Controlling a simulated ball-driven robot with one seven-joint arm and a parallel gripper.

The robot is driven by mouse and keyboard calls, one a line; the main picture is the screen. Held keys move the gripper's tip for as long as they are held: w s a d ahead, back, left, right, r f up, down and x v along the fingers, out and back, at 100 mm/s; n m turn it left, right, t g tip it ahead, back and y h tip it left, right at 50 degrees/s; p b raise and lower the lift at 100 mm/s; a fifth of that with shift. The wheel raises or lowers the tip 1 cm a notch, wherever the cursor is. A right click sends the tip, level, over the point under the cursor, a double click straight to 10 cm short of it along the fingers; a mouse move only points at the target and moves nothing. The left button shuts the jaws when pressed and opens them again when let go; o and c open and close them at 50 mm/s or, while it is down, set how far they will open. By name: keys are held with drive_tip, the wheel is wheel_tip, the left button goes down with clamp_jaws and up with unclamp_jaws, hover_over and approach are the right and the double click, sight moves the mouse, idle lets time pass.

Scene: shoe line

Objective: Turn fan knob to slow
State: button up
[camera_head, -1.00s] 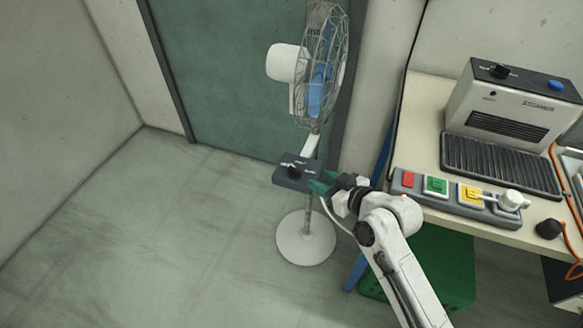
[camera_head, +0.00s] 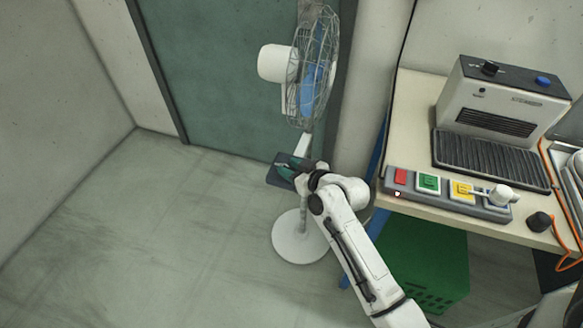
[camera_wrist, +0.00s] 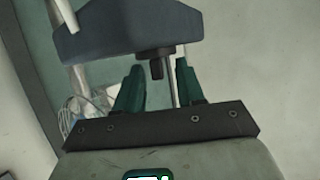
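The standing fan (camera_head: 312,75) is in front of the dark green door, with a blue-grey control box (camera_head: 274,172) on its pole. The green fingers of my gripper (camera_wrist: 159,75) are apart, one on each side of the knob, with gaps visible. I cannot tell which setting the knob is on.
At the right, a workbench (camera_head: 412,115) carries a white steamer machine (camera_head: 500,100) and a grey strip (camera_head: 440,205) of coloured buttons. A green crate (camera_head: 425,265) is under the bench. The fan's round white base (camera_head: 298,245) is on the floor, which is clear at the left.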

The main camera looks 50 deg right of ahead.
drive_tip(key=shift+c, duration=0.3)
clamp_jaws()
